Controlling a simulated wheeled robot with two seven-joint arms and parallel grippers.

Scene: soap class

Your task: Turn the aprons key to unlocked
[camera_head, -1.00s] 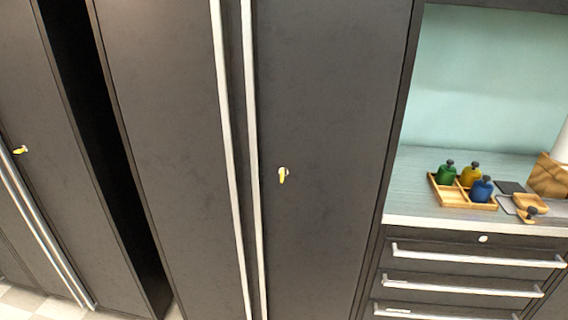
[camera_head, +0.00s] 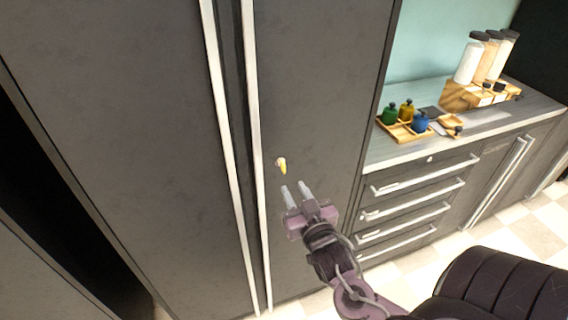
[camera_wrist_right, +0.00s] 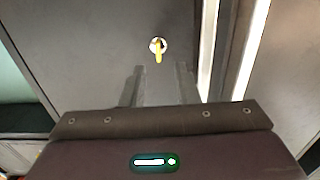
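A small yellow key (camera_head: 283,168) sits in a round lock on the dark cabinet door (camera_head: 318,70), right of the long vertical handles. In the right wrist view the key (camera_wrist_right: 158,52) points down from its lock, beyond my fingertips. My right gripper (camera_head: 295,192) is open and empty, just below the key in the head view, with its two fingers apart. It does not visibly touch the key. In the right wrist view the gripper (camera_wrist_right: 160,72) has its fingers on either side of the line to the key. My left gripper is not in view.
Long vertical handles (camera_head: 254,150) run close left of the key. At right, a counter (camera_head: 380,155) holds a wooden tray (camera_head: 402,134) with green, yellow and blue bottles, and several jars (camera_head: 485,58). Drawers (camera_head: 420,190) with bar handles are below. A dark padded seat (camera_head: 500,290) is at lower right.

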